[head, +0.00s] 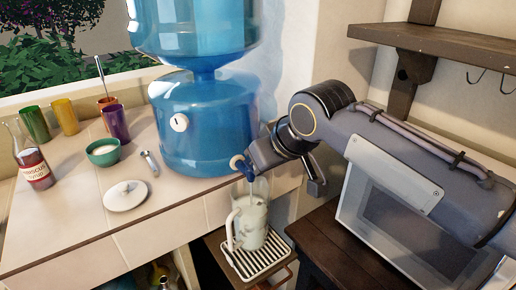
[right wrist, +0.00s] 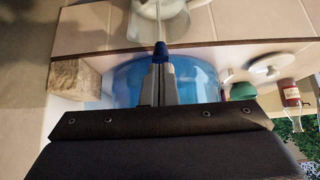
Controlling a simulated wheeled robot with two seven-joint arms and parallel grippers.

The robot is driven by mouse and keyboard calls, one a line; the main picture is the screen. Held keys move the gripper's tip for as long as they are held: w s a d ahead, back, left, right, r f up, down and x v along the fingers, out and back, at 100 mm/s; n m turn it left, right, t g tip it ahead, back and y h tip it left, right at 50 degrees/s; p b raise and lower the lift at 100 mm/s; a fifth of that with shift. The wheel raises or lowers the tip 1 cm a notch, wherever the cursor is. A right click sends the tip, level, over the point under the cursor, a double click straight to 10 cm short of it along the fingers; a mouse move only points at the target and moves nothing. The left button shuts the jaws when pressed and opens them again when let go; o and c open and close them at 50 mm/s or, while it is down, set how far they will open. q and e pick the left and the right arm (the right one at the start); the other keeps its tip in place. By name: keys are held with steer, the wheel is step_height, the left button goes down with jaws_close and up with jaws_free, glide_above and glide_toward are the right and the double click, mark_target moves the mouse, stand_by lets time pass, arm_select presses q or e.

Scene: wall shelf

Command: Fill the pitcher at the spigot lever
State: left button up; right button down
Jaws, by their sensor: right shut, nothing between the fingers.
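The blue water dispenser (head: 205,130) stands on the tiled counter. Its blue spigot (head: 238,163) points out over the counter's front edge. The clear pitcher (head: 252,228) stands upright below the spigot, with its handle to the left; its top also shows in the right wrist view (right wrist: 158,14). A thin pale stream appears to drop from the spigot into it, and its inside looks pale; the level is hard to read. My right gripper (head: 250,164) is shut and empty at the spigot. In the right wrist view its fingertips (right wrist: 160,66) meet the blue lever (right wrist: 161,50). My left gripper is out of view.
The pitcher stands on a slatted drip tray (head: 243,268). On the counter are a white lid (head: 125,196), a green bowl (head: 103,155), a syrup bottle (head: 36,170) and several coloured cups. A microwave (head: 385,225) and wall shelf (head: 440,40) are at right.

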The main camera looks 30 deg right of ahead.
stand_by(0.7)
steer(key=shift+r+p, duration=0.7)
steer(key=shift+r, duration=0.1)
step_height(320, 180, up, 14)
steer(key=p, duration=0.4)
steer(key=shift+s+f+p, duration=0.15)
steer(key=shift+s+p, duration=0.15)
steer(key=shift+s, duration=0.05)
stand_by(1.1)
